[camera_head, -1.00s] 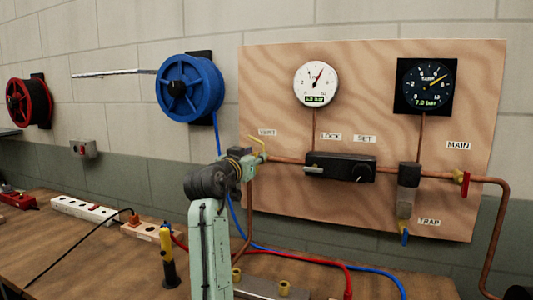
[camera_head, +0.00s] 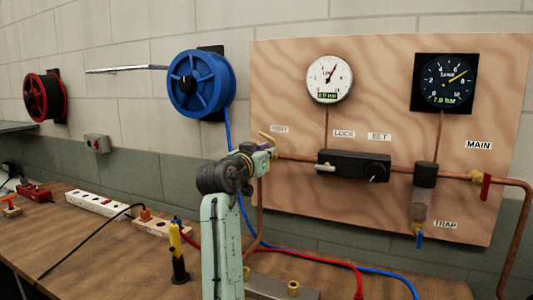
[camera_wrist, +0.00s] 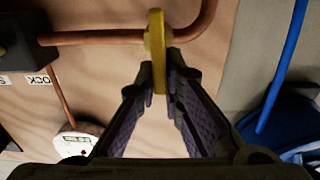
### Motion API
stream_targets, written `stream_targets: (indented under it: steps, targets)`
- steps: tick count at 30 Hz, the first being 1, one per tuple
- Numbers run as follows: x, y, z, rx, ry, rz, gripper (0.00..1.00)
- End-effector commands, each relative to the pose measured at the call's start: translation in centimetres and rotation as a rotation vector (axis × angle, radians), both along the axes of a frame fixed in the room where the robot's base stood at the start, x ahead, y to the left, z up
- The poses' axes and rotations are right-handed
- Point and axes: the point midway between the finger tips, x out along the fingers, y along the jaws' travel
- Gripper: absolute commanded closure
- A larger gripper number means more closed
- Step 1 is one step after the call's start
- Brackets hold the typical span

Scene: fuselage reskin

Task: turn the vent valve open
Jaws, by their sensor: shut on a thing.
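The vent valve's yellow lever (camera_head: 268,137) shows just above my gripper (camera_head: 265,153), beside the VENT label (camera_head: 279,129) at the board's left edge. In the wrist view the yellow lever (camera_wrist: 157,48) is seen nearly edge-on, on the copper pipe, with its lower end between the fingertips of my gripper (camera_wrist: 161,82). The gripper is shut on the lever. My gripper and wrist hide most of the valve body in the head view.
The board carries a white gauge (camera_head: 329,79), a dark gauge (camera_head: 447,81) reading 7.0 bar, a black regulator block (camera_head: 352,165) and a red MAIN handle (camera_head: 486,186). A blue hose reel (camera_head: 200,83) hangs left. A yellow-black tool (camera_head: 178,250) stands on the bench (camera_head: 110,255).

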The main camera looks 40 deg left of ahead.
Motion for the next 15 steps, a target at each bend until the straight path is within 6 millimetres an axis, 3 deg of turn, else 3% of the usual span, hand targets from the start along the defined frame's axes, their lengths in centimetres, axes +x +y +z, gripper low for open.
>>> stream_targets:
  steps: [15]
  targets:
    - [0.16,-0.16,-0.02,-0.046,-0.010,-0.006,1.00]
